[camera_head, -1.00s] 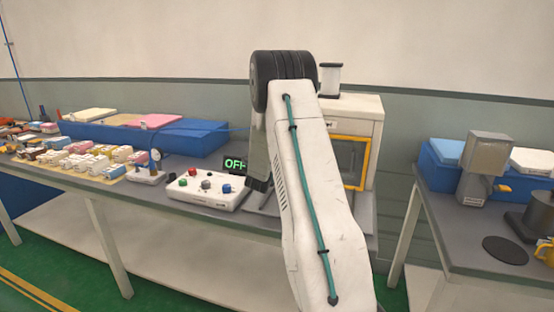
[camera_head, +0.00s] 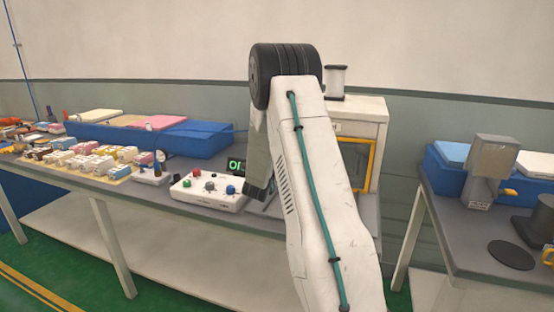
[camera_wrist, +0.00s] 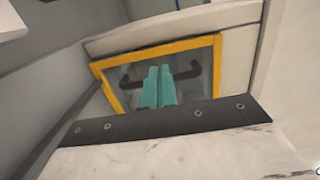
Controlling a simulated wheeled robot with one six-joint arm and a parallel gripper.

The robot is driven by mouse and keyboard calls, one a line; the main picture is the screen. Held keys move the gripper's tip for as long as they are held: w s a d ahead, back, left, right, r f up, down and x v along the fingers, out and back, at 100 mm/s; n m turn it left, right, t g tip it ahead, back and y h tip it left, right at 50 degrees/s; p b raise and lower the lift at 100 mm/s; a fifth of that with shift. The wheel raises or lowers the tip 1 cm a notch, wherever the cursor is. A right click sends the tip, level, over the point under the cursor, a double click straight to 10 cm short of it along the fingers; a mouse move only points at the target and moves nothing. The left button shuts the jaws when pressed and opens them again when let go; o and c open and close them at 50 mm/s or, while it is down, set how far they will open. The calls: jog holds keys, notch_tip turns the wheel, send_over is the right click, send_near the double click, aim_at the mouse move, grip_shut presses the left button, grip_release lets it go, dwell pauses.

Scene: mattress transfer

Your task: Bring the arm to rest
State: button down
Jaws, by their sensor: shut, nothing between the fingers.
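In the wrist view, the two teal fingers of my gripper (camera_wrist: 158,87) are together with nothing between them. Behind them is a door with a yellow frame (camera_wrist: 108,88) and a dark handle (camera_wrist: 130,82); I cannot tell how far it is from the fingertips. In the head view my white arm stands up in the middle, with its black joint at the top, and hides my gripper. The white machine (camera_head: 362,112) with the yellow-framed door is partly hidden behind my arm.
A control box (camera_head: 207,192) with coloured knobs and a small green display (camera_head: 235,165) stand left of my arm. A blue bin (camera_head: 190,140) with pads and several small boxes lie further left. A grey device (camera_head: 488,165) stands on the right table (camera_head: 455,238).

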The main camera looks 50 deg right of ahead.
jog(key=v, duration=0.9)
jog(key=shift+w+a, duration=0.2)
jog(key=w+a+r+n+t+y, duration=0.25)
jog(key=a+n+y, duration=0.25)
jog(key=a, duration=0.3)
jog(key=w+a+r+n+t+y, duration=0.1)
jog(key=w+a+r+n+y, duration=0.1)
jog(key=a+r+n+y, duration=0.45)
jog(key=s+a+n+g+y, duration=0.1)
jog(key=s+a+n, duration=0.25)
jog(key=a, duration=0.35)
jog(key=s+a+n+g+y, duration=0.1)
jog(key=s+a+n+y, duration=0.2)
jog(key=a, duration=0.4)
jog(key=s+a+n+g, duration=0.2)
jog(key=s+a+n, duration=0.1)
jog(key=s, duration=0.7)
jog(key=s+a+r+n+g, duration=0.1)
jog(key=s+a+n+g, duration=0.2)
jog(key=s, duration=0.7)
jog(key=s+a+r+n+g, duration=0.1)
jog(key=s+a+n+g, duration=0.2)
jog(key=s+n, duration=0.3)
jog(key=s+a, duration=0.1)
jog(key=s, duration=0.3)
jog(key=shift+n+y, duration=0.35)
jog(key=shift+n, duration=0.05)
